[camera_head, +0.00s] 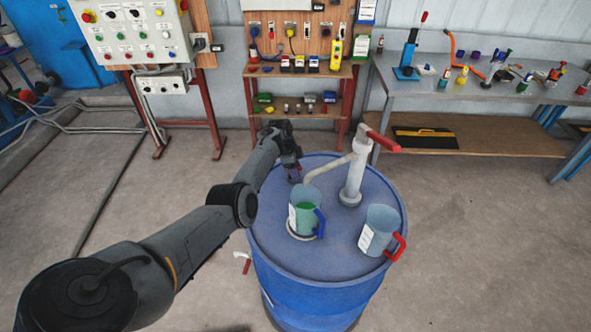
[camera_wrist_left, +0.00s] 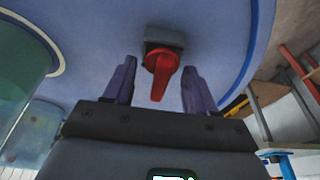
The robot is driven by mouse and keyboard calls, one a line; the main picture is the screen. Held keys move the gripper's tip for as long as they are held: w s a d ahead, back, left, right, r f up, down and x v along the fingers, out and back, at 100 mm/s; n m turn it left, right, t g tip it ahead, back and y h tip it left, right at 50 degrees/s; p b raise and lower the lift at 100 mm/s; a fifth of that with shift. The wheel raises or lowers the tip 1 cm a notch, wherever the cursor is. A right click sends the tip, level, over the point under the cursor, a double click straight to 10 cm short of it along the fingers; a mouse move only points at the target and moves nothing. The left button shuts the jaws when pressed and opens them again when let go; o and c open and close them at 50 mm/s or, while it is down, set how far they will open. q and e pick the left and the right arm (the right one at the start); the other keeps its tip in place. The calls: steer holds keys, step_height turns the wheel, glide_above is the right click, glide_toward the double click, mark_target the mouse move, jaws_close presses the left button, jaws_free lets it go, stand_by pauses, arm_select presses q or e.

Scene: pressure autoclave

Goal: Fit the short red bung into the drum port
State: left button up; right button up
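The blue drum (camera_head: 300,262) stands in the middle, its top rimmed. My left gripper (camera_head: 293,176) is low over the left back part of the drum top. In the left wrist view my left gripper (camera_wrist_left: 159,68) is open, its two purple fingers apart. A short red piece (camera_wrist_left: 160,75), perhaps the bung, shows between the fingers with a gap on both sides. It overlaps a small grey block (camera_wrist_left: 165,38) against the drum's blue surface; I cannot tell whether it is seated there. I cannot make out the drum port. My right gripper is not in view.
On the drum top stand a pump (camera_head: 354,175) with a red handle, a jug (camera_head: 305,213) of green liquid under its spout, and a second jug (camera_head: 381,222) with a red handle. A bench (camera_head: 480,125) with tools stands at the back right.

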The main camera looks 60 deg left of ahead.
arm_select(q)
steer(key=shift+o, duration=0.9)
steer(key=shift+s+r, duration=0.1)
steer(key=shift+r, duration=0.35)
steer(key=p+v, duration=0.2)
steer(key=v, duration=0.6)
steer(key=shift+r, duration=0.3)
steer(key=shift+s+a+r, duration=0.15)
steer(key=shift+s+r, duration=0.05)
steer(key=shift+r, duration=0.35)
steer(key=shift+s, duration=0.1)
